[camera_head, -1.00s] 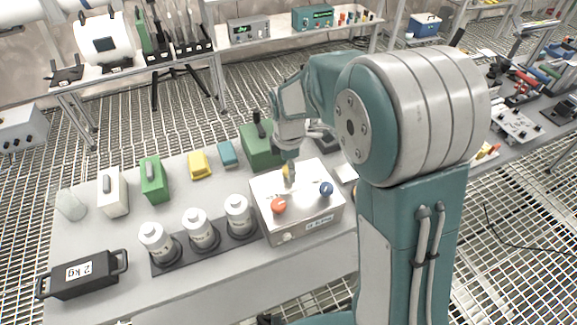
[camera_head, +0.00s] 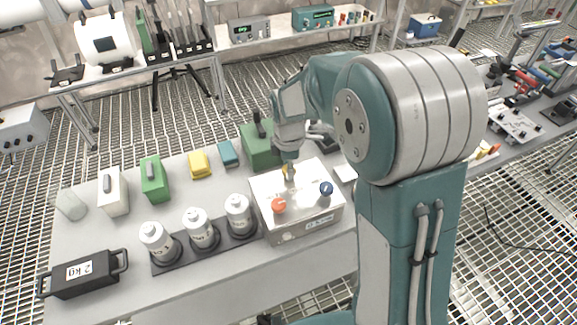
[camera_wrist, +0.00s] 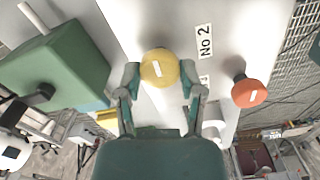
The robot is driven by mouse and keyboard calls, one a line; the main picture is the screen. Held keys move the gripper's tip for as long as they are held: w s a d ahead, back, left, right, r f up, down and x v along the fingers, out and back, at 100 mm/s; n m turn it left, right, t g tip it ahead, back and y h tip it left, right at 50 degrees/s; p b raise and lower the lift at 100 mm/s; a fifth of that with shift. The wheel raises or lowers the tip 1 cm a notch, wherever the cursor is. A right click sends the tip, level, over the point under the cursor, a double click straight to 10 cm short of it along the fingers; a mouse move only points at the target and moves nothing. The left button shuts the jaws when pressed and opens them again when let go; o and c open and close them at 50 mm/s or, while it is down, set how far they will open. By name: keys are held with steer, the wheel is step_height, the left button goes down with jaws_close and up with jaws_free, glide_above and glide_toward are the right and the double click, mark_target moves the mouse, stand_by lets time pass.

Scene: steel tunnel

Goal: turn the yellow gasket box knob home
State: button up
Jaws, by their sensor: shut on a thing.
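The steel gasket box (camera_head: 297,217) stands on the table with an orange knob (camera_head: 278,205) and a blue knob (camera_head: 326,188) on its top. The yellow knob (camera_wrist: 159,68) shows in the wrist view between my fingers, with a white mark running roughly sideways and slightly tilted. My gripper (camera_wrist: 160,82) points down at the box top and is shut on the yellow knob. In the head view my gripper (camera_head: 289,166) covers most of that knob. The orange knob also shows in the wrist view (camera_wrist: 250,92), to the right, clear of my fingers.
A green box (camera_head: 259,150) with a black handle stands close behind the gasket box. Several white cylinders (camera_head: 200,232) stand in a black rack to its left. A black 2 kg weight (camera_head: 84,277) lies at the front left. A "No 2" label (camera_wrist: 205,41) is on the box.

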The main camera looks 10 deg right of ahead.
steer(key=m, duration=0.6)
steer(key=shift+f, duration=0.1)
steer(key=m, duration=0.7)
steer(key=shift+m, duration=0.4)
steer(key=m, duration=1.3)
steer(key=shift+s, duration=0.1)
steer(key=o, duration=1.2)
steer(key=shift+c, duration=0.2)
steer(key=shift+a, duration=0.1)
